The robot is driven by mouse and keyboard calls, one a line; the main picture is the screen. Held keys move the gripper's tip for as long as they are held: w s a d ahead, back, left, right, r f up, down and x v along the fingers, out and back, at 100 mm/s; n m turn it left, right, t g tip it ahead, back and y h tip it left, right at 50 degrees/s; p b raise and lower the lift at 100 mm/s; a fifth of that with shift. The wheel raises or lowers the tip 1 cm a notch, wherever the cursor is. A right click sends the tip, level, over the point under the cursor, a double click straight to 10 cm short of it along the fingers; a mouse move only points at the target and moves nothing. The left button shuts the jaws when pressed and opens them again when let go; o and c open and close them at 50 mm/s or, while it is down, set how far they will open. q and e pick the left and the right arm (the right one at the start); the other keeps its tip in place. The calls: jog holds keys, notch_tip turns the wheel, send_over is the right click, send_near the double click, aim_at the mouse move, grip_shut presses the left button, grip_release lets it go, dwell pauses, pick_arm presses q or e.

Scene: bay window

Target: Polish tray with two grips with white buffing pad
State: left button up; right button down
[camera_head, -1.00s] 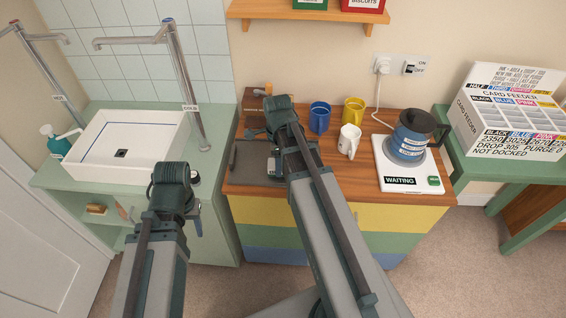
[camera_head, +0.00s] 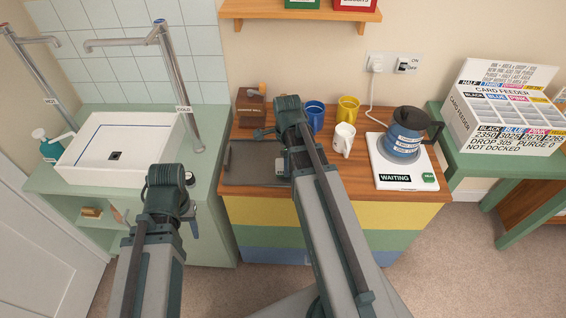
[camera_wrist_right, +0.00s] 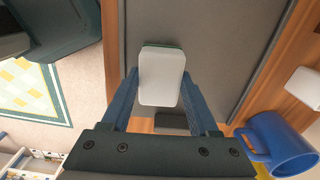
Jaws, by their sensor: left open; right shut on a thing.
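A flat grey tray (camera_head: 262,172) lies on the wooden counter top, partly covered by my right arm. In the right wrist view the grey tray surface (camera_wrist_right: 215,40) fills the middle, with a raised edge at its sides. My right gripper (camera_wrist_right: 160,78) is shut on the white buffing pad (camera_wrist_right: 161,88), which has a thin green layer at its far edge. The pad is over the tray; I cannot tell if it touches. In the head view the pad is hidden by the arm. My left gripper (camera_head: 193,224) is open and empty, low in front of the sink counter, mostly hidden by its wrist.
A blue mug (camera_head: 313,115), yellow mug (camera_head: 347,110) and white mug (camera_head: 343,138) stand right of the tray. A coffee pot (camera_head: 404,135) sits on a white base (camera_head: 390,175). A brown box (camera_head: 251,108) stands behind the tray. The sink (camera_head: 118,150) is at left.

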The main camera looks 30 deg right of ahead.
notch_tip(320, 180, up, 6)
jog(key=p, duration=0.6)
jog(key=shift+r, duration=0.1)
notch_tip(320, 180, up, 3)
jog(key=p, duration=0.3)
dwell(0.4)
dwell(0.4)
